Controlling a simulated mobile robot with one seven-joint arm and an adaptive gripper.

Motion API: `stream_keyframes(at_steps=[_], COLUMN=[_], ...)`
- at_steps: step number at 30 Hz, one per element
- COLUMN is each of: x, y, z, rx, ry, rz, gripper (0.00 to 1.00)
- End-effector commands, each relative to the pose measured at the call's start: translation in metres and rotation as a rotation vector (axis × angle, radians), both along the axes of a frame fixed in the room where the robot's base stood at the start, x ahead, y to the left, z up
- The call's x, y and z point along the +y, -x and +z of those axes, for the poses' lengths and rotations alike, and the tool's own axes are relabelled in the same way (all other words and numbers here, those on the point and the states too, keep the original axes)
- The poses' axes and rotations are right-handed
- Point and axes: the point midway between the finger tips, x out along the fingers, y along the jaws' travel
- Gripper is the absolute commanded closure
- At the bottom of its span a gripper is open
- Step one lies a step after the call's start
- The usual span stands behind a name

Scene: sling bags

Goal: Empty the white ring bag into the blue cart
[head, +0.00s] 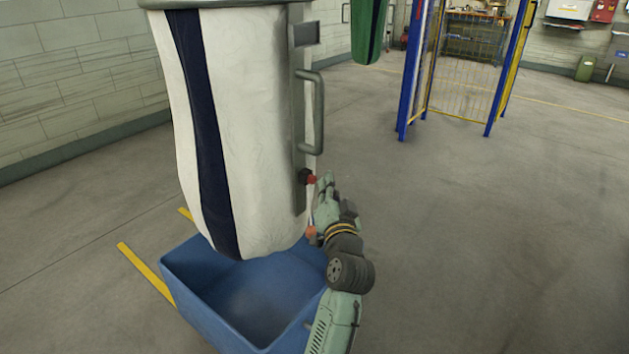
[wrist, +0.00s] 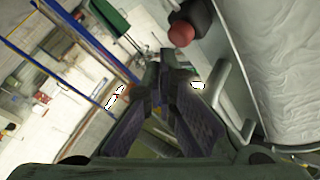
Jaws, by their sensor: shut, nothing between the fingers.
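A white bag (head: 255,130) with a dark blue stripe hangs from a round ring at the top of the head view. Its closed lower end hangs over the blue cart (head: 190,315), whose visible inside is empty. On the bag's right side is a grey panel with a handle (head: 318,112), a red knob (head: 310,180) and an orange ball (head: 310,231) below it. My gripper (head: 328,185) is just right of the red knob, shut with nothing held. In the wrist view the fingers (wrist: 165,65) meet below the red knob (wrist: 181,34). Contact with the knob cannot be told.
A green bag (head: 368,30) hangs behind. A blue and yellow frame with mesh (head: 460,85) stands at the back, near a workbench (head: 478,25). A grey block wall (head: 70,80) is at the left. The floor on the right is clear.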

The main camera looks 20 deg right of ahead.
Motion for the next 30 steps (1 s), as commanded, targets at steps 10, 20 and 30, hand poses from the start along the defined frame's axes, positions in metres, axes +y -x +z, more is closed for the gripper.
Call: stream_keyframes(at_steps=[10,20,30], x=[0.0039,0.0049,0.0077], y=[-0.0052,-0.0063,-0.0097], z=[0.0003,0.0002,0.0001], rx=[-0.001,0.0,0.0], ry=[0.0,0.0,0.0], rz=[-0.001,0.0,0.001], gripper=[1.0,1.0,1.0])
